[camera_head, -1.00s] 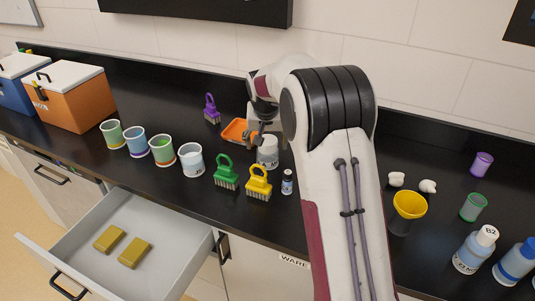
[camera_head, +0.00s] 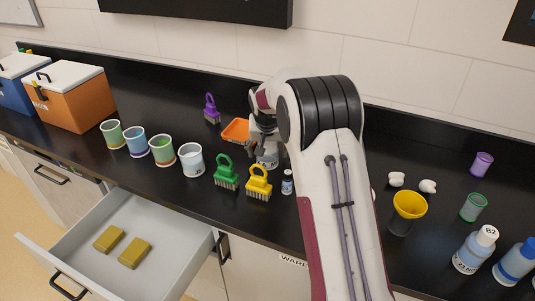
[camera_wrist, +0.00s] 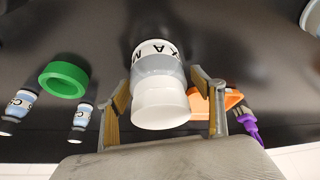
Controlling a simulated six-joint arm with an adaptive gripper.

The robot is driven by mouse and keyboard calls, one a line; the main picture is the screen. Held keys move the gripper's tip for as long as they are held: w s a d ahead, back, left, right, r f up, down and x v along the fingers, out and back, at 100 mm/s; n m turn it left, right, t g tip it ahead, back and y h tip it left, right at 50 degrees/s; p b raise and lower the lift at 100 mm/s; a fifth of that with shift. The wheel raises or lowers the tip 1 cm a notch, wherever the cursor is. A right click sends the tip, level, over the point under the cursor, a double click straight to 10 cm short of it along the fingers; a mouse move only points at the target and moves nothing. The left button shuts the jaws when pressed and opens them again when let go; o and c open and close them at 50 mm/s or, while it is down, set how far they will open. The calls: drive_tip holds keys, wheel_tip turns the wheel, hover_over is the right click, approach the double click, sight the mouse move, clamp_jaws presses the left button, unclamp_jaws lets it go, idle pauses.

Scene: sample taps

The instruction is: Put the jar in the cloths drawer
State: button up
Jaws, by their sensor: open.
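The jar (camera_head: 268,161) stands upright on the dark bench, partly hidden by my gripper (camera_head: 259,146) in the head view. In the wrist view the jar (camera_wrist: 160,106) has a white lid and a label with dark letters. My gripper (camera_wrist: 161,84) is open, with one finger on each side of the jar; small gaps seem to show, and contact cannot be told. The open grey drawer (camera_head: 185,240) at the lower left holds two yellow-brown folded blocks (camera_head: 109,239), which look like cloths.
Green (camera_head: 226,177) and yellow (camera_head: 258,186) brushes and a small bottle (camera_head: 287,183) stand in front of the jar. Several cups (camera_head: 191,161) line the bench's left. The drawer has bare floor around the blocks.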

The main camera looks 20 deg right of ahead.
idle(0.4)
drive_tip(key=c, duration=1.3)
drive_tip(key=shift+r, duration=0.1)
drive_tip(key=shift+r, duration=4.95)
